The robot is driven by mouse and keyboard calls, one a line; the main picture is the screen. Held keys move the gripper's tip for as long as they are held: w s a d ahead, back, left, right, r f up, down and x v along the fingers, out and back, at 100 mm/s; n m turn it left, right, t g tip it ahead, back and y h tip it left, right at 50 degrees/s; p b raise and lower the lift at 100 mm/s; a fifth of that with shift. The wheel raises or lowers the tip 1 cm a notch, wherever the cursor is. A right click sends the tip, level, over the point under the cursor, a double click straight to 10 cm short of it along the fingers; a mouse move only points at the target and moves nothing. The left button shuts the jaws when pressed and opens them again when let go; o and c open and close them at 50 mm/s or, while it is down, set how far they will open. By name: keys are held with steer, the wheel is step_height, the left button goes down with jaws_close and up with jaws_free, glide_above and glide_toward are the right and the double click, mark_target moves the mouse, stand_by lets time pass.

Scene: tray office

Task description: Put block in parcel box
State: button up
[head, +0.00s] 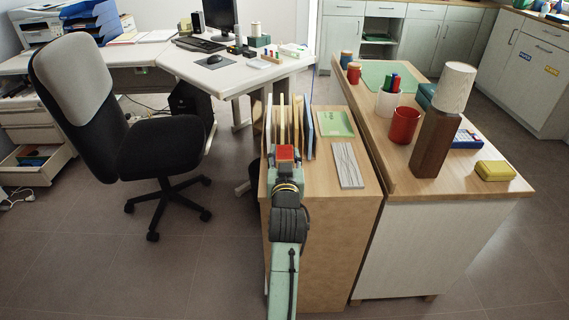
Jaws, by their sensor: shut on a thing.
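My gripper (286,167) is at the far end of my pale green arm, above the near part of the low wooden cabinet. A red block (285,152) shows at its tip, and the gripper is shut on it. The fingers themselves are mostly hidden by the wrist. The block is in front of a row of upright folders. I cannot make out a thing that is clearly the parcel box.
The cabinet top (337,112) holds upright folders (308,132), a green booklet (335,124) and a grey patterned panel (347,165). A taller counter right of it carries a lamp (436,120), a red cup (402,125) and a yellow box (495,170). An office chair (160,145) stands left.

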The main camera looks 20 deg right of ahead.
steer(key=shift+a+f+p, duration=0.1)
steer(key=shift+f+p, duration=0.2)
steer(key=shift+f, duration=1.45)
steer(key=shift+f, duration=0.15)
steer(key=o, duration=1.2)
steer(key=shift+c, duration=0.2)
